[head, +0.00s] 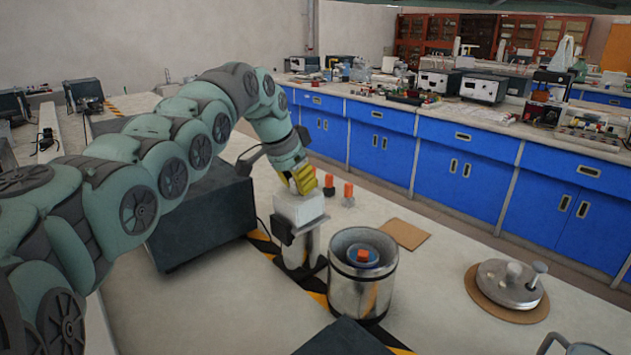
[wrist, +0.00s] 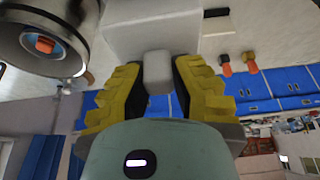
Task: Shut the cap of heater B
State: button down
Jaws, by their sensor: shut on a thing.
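My gripper (head: 302,182) has yellow fingers shut on a small pale grey knob (wrist: 157,72). The knob joins a white block (head: 298,208), which also shows in the wrist view (wrist: 150,30). In the head view the block sits at the top of a grey stand; the fingers are just above it and hide the knob. A metal cylinder (head: 350,290) stands right of the block, open at the top, with an orange-topped piece (head: 363,256) inside. I see no readable label B, so I cannot tell which part is heater B or its cap.
A round metal lid (head: 510,285) with a knob and a post lies on a brown round mat at right. A brown square pad (head: 404,234) lies flat behind the cylinder. Orange-topped pieces (head: 348,193) stand behind the block. A dark box (head: 200,220) is close on the left.

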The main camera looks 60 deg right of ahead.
aim_at(286, 198)
jog(key=shift+s+d+f, duration=0.1)
jog(key=shift+d+f, duration=0.1)
jog(key=shift+d, duration=0.15)
dwell(0.4)
jog(key=c, duration=0.8)
grip_release()
jog(key=shift+d, duration=0.1)
jog(key=shift+r, duration=0.1)
jog(key=shift+v, duration=5.95)
